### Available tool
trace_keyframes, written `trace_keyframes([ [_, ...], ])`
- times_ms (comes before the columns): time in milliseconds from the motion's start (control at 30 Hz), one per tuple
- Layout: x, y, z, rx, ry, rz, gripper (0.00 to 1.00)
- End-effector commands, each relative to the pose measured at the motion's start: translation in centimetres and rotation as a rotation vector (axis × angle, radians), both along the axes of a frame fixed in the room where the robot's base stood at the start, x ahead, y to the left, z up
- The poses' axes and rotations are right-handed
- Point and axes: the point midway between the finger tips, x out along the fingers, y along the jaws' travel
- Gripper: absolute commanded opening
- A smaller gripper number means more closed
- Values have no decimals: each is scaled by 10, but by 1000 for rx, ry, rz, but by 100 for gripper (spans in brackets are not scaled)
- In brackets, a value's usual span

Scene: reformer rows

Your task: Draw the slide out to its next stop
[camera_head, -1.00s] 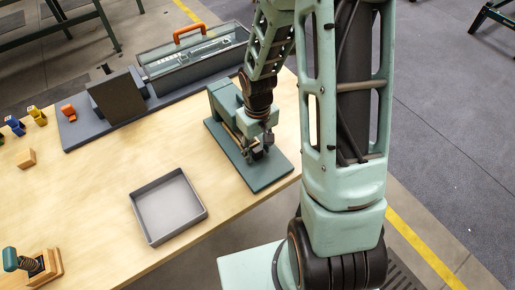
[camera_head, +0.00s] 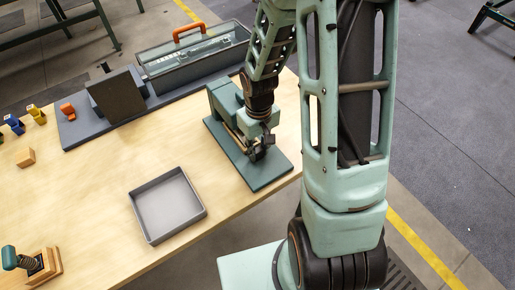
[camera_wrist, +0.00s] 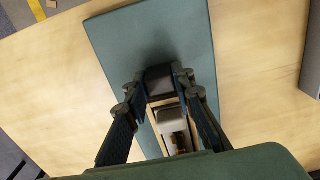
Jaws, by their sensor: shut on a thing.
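A green fixture (camera_head: 226,96) stands on a flat dark green base plate (camera_head: 272,176) near the table's right edge. Its slide runs along the plate with pale rails. In the wrist view a dark block (camera_wrist: 159,78) is at the slide's outer end, with a grey-beige block (camera_wrist: 178,122) behind it. My gripper (camera_head: 262,150) is low over the plate, shut on the dark block. In the wrist view the fingertips (camera_wrist: 160,88) sit on either side of that block. My arm and fingers hide part of the slide in the head view.
An empty grey tray (camera_head: 168,205) lies to the left. A toolbox with an orange handle (camera_head: 190,33) and a dark upright panel (camera_head: 118,97) stand behind. A spring device with a teal knob (camera_head: 10,258) is at the lower left. The plate's front end is clear.

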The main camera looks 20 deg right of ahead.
Motion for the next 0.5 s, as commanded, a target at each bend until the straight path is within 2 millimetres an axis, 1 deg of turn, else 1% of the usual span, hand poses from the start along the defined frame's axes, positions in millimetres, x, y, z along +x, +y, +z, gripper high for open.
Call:
trace_keyframes([
  [100, -7, -2, -2, -1, 3, -1, 0],
  [367, -8, -3, 0, -1, 2, -1, 0],
  [400, -8, -3, 0, -1, 2, -1, 25],
  [500, -8, -3, -1, -1, 2, -1, 36],
])
